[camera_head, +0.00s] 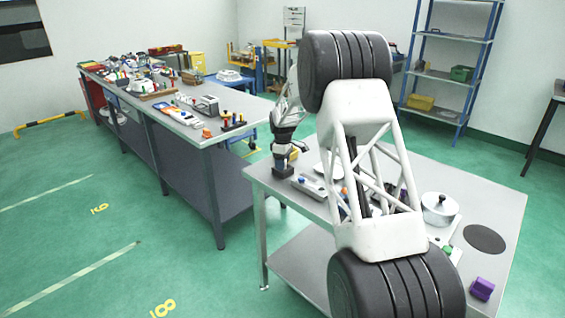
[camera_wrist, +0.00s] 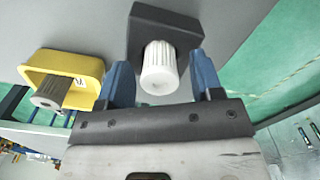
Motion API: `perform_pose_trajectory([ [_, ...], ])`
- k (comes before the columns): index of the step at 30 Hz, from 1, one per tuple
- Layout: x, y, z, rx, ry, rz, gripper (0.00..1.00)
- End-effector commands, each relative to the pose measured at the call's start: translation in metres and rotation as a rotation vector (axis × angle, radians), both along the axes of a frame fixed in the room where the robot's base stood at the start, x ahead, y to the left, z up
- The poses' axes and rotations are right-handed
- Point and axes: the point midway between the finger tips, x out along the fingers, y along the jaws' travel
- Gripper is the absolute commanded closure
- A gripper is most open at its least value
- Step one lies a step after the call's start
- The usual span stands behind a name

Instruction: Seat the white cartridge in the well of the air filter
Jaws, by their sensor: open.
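The white cartridge (camera_wrist: 160,72) is a ribbed cylinder that stands out from a dark grey block (camera_wrist: 150,18) in the wrist view. My gripper (camera_wrist: 160,63) is open, with one blue finger on each side of the cartridge. A gap shows between the cartridge and each finger. To the left is a yellow open-topped box (camera_wrist: 92,66) with a grey ribbed cylinder (camera_wrist: 50,92) in it. I cannot tell for certain which of these is the air filter. In the head view the dark block (camera_head: 283,170) is at the table's far left corner, under my arm, and the cartridge cannot be made out.
My arm hides the middle of the grey table (camera_head: 505,220). A lidded metal pot (camera_head: 439,208), a dark round disc (camera_head: 485,239) and a purple block (camera_head: 482,289) are on its right side. A grey device (camera_head: 309,187) lies near the left edge. A cluttered bench stands farther left.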

Motion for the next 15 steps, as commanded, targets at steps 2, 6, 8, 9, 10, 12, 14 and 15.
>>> perform_pose_trajectory([
  [2,0.000,0.000,0.002,0.000,-0.001,0.000,0.40],
  [6,0.000,0.000,0.010,0.000,-0.001,0.000,0.40],
  [8,0.000,0.000,0.015,0.001,-0.001,0.000,0.40],
  [9,0.000,0.000,0.019,0.001,-0.001,0.000,0.40],
  [10,0.000,0.000,0.023,0.001,-0.001,0.000,0.40],
  [12,0.000,0.000,0.031,0.000,-0.002,0.000,0.40],
  [14,0.000,0.000,0.040,0.001,-0.001,0.000,0.40],
  [15,0.000,0.000,0.047,0.001,-0.001,0.000,0.40],
])
